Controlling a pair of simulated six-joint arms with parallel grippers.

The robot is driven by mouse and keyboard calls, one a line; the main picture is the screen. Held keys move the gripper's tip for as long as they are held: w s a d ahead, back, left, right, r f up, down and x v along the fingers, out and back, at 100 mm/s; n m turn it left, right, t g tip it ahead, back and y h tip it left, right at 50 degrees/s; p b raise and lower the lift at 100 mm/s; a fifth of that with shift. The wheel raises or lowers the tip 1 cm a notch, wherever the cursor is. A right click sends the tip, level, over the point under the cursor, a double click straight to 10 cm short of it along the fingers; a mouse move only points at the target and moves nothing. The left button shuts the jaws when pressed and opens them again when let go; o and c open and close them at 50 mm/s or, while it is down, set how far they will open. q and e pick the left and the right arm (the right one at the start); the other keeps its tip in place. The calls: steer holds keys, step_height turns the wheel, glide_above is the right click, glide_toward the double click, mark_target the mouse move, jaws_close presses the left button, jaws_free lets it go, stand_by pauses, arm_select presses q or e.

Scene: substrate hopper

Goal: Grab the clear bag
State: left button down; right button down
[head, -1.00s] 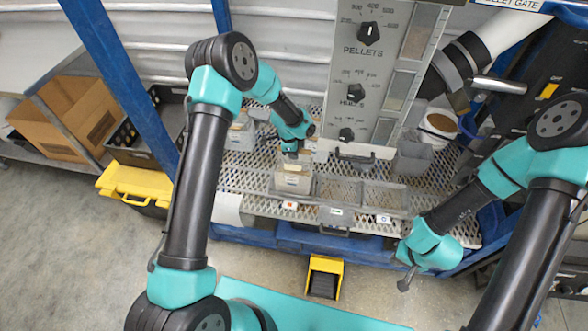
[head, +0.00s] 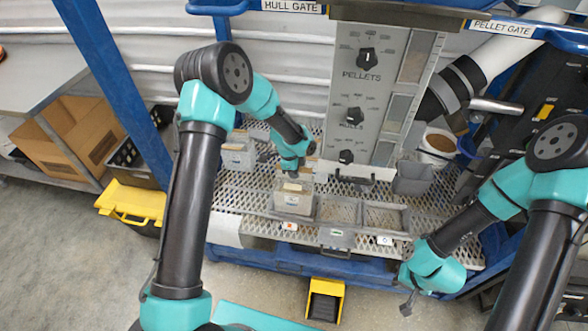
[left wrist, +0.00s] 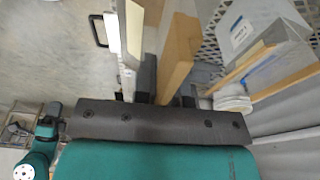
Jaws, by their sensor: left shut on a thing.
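A clear bag (head: 293,197) with a tan top edge stands at the left end of the row of bins on the perforated shelf. My left gripper (head: 292,172) comes down onto its top from above and is shut on it. In the left wrist view a tan strip (left wrist: 180,55) lies between the dark fingers of my left gripper (left wrist: 166,90). The fingers hide part of what they hold. My right gripper (head: 408,304) hangs low at the right, away from the bag, and its jaws are too small to read.
Two open bins, a middle one (head: 340,210) and a right one (head: 388,217), stand beside the bag. A labelled clear container (head: 238,155) is further left. The grey control panel (head: 375,100) rises behind. A white bucket (head: 437,147) stands right. A yellow box (head: 325,300) is on the floor.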

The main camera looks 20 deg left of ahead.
arm_select(q)
steer(key=s+d+r, duration=0.1)
steer(key=s+d, duration=0.2)
steer(key=s, duration=1)
steer(key=shift+d+r, duration=0.2)
steer(key=shift+d, duration=0.2)
